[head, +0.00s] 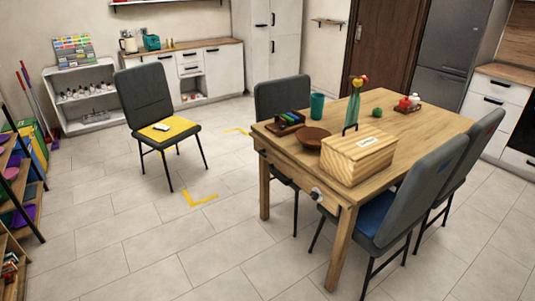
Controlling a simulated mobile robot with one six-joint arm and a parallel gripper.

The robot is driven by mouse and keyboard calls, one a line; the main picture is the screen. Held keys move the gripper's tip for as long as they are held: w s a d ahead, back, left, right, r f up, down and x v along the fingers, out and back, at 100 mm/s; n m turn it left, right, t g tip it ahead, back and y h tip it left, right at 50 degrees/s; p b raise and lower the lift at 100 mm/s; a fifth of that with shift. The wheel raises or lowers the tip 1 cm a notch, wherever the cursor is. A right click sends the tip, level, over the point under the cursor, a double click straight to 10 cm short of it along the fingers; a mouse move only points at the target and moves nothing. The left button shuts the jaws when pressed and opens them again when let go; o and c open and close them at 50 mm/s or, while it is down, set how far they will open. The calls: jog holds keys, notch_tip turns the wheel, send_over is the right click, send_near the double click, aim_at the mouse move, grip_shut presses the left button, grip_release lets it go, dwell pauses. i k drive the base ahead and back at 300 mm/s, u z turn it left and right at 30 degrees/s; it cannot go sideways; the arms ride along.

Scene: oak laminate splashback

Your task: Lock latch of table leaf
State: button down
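The wooden table (425,122) stands right of the middle in the head view. A small grey-white fitting with a dark part (316,193), possibly the latch, sits on its near side edge, close to the front leg. A long wooden rail or folded leaf (290,172) runs under the top along that edge; I cannot tell which. The fitting is too small to tell whether it is locked. My gripper is not in view.
A wooden box (358,155), brown bowl (312,137) and teal cup (317,105) stand on the table. Grey chairs (415,195) crowd its right side; another chair (147,98) holds a yellow cloth (170,129). The tiled floor (185,245) at front left is clear.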

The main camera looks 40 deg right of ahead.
aim_at(262, 152)
jog(key=z, duration=1.1)
jog(key=k, duration=1.35)
jog(key=u, duration=0.35)
jog(key=i, duration=1.9)
jog(key=z, duration=0.15)
